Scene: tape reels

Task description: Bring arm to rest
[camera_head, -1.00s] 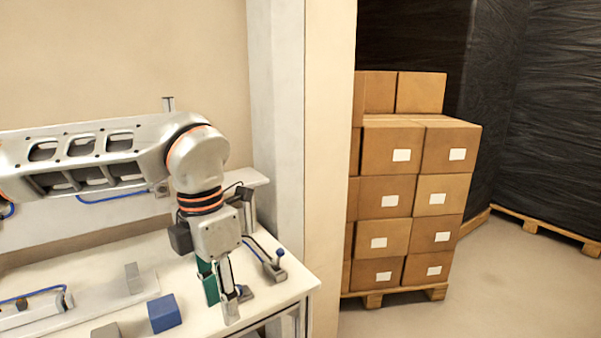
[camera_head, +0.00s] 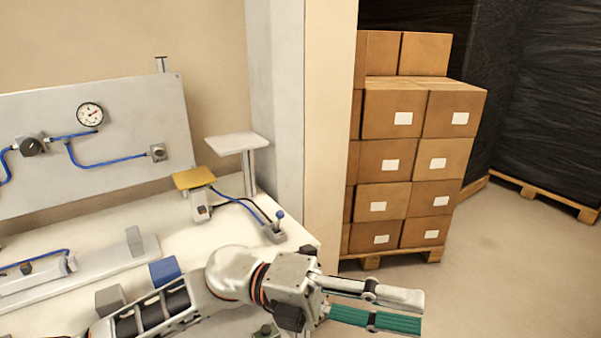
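My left arm comes in from the lower left and stretches low across the front of the bench. Its gripper (camera_head: 372,306) points right, past the bench's right end and over the floor. One silver finger and one finger with a green ribbed face show, with a gap between them. I see nothing held in the gap. My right arm and gripper are not in view.
The white bench (camera_head: 120,210) holds a blue block (camera_head: 164,271), a grey block (camera_head: 110,299), a yellow plate (camera_head: 195,178) and a small lever switch (camera_head: 275,230). A gauge panel (camera_head: 110,115) stands behind. Stacked cartons (camera_head: 405,165) stand on a pallet at right. Floor near the gripper is clear.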

